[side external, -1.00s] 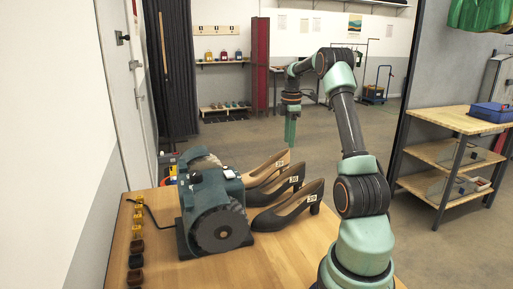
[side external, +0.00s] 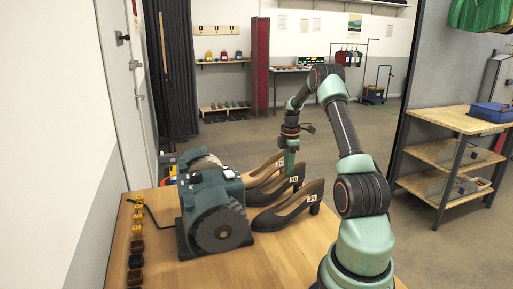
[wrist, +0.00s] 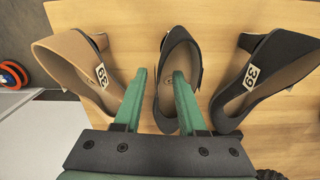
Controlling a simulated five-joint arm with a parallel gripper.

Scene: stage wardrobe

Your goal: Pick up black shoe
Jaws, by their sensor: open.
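A black shoe (side external: 268,193) is in the middle of a row of three heeled shoes on the wooden table; it also shows between the other two in the wrist view (wrist: 168,97). A second dark shoe (side external: 282,214), labelled 39, lies nearer the side camera and at the right in the wrist view (wrist: 262,78). My gripper (side external: 290,164) is over the row near the middle shoe's heel end. In the wrist view its green fingers (wrist: 160,72) are apart and empty. The right finger overlaps the middle shoe; the left finger is by the gap next to the tan shoe. Contact cannot be told.
A tan shoe (wrist: 82,65) is on the other side of the middle shoe. A green machine with a dark wheel (side external: 212,205) stands left of the shoes, close to their toes. Open floor is beyond the table.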

